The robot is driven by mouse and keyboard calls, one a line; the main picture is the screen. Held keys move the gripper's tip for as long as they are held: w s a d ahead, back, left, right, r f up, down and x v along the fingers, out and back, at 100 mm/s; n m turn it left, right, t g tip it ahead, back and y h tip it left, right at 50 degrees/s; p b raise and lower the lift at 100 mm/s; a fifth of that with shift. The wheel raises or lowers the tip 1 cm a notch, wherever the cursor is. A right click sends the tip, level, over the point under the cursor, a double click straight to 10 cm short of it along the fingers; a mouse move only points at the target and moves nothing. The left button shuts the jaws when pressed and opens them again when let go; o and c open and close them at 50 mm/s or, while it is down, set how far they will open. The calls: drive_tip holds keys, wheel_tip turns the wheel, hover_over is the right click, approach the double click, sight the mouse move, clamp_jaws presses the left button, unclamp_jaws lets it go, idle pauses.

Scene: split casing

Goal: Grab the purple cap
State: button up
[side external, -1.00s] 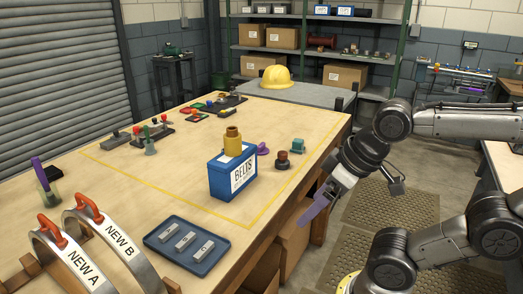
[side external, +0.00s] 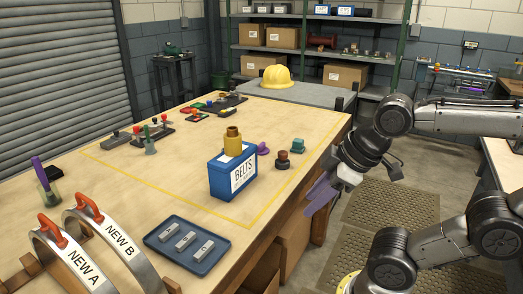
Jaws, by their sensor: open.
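A small purple cap (side external: 263,149) sits on the wooden table, just right of and behind the blue BELTS box (side external: 233,172), which may hide part of it. My gripper (side external: 318,196) has purple fingers and hangs beyond the table's right edge, to the right of the cap and apart from it. Its fingers are open, with nothing seen between them.
A yellow piece (side external: 233,141) stands on the BELTS box. A dark brown part (side external: 283,160) and a teal part (side external: 298,145) stand on the table between the cap and my gripper. A blue tray (side external: 187,245) with metal blocks lies at the front.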

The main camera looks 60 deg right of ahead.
drive_tip(key=w+d+r+n+h, duration=0.1)
drive_tip(key=w+d+r+n, duration=0.2)
drive_tip(key=w+r+n, duration=0.25)
drive_tip(key=w+d+r+n+t, duration=0.1)
drive_tip(key=w+d+r+n, duration=0.25)
drive_tip(key=w, duration=0.35)
drive_tip(key=w+d+r+n+h, duration=0.1)
drive_tip(key=w+d+r+n, duration=0.1)
drive_tip(key=w+r+n, duration=0.35)
drive_tip(key=n+g+h, duration=0.2)
drive_tip(key=n+g, duration=0.1)
drive_tip(key=g, duration=0.1)
hover_over(262, 144)
drive_tip(key=s+a, duration=0.2)
drive_tip(key=a, duration=0.1)
wheel_tip(262, 144, down, 23)
drive_tip(key=shift+m, duration=0.25)
drive_tip(key=shift+x, duration=3.45)
clamp_jaws()
